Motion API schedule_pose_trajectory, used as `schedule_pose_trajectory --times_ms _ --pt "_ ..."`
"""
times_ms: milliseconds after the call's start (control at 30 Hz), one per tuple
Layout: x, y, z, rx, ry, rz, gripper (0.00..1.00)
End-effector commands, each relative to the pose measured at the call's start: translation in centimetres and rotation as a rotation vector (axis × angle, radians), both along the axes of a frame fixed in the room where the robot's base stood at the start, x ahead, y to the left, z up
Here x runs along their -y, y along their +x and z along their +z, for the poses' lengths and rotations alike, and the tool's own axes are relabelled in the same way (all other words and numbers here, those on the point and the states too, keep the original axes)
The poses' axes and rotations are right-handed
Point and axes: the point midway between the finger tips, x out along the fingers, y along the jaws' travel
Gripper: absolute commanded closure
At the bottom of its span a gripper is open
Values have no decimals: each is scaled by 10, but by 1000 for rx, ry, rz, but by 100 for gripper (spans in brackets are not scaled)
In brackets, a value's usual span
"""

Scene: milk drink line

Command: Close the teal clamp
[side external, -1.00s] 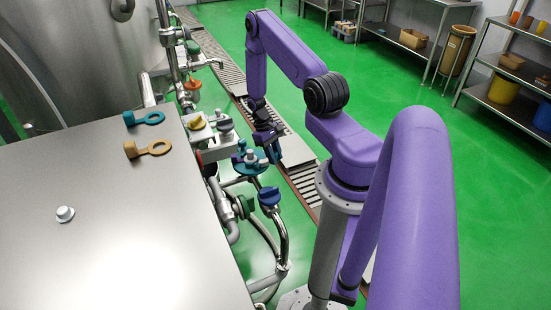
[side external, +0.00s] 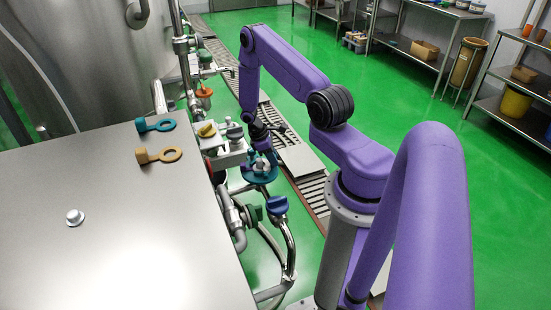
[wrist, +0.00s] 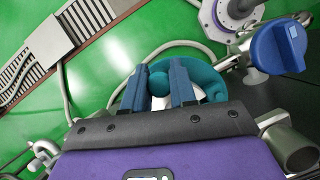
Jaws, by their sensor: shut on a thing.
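The teal clamp (side external: 258,176) sits on the pipework beside the steel table, below my gripper. In the wrist view its teal ring (wrist: 208,76) curves behind my fingers, and a round teal knob shows between them. My gripper (wrist: 165,82) has its two blue fingers on either side of that knob and is shut on the clamp. In the side external view my gripper (side external: 262,148) comes down onto the clamp from above. The fingers hide part of the clamp, so I cannot tell how far its ring is closed.
A blue valve handle (side external: 274,205) stands close to the clamp; it also shows in the wrist view (wrist: 279,48). A yellow-topped fitting (side external: 207,130) is just left of my gripper. Teal (side external: 155,125) and orange (side external: 158,156) ring-shaped pieces lie on the steel table (side external: 110,240).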

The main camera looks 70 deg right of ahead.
Motion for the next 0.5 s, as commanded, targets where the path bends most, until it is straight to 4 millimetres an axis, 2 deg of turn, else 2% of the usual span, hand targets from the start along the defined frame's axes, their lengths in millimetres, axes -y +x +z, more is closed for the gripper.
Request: schedule_pose_trajectory --times_ms 500 --pt "-1 8 1 7 -2 70 100"
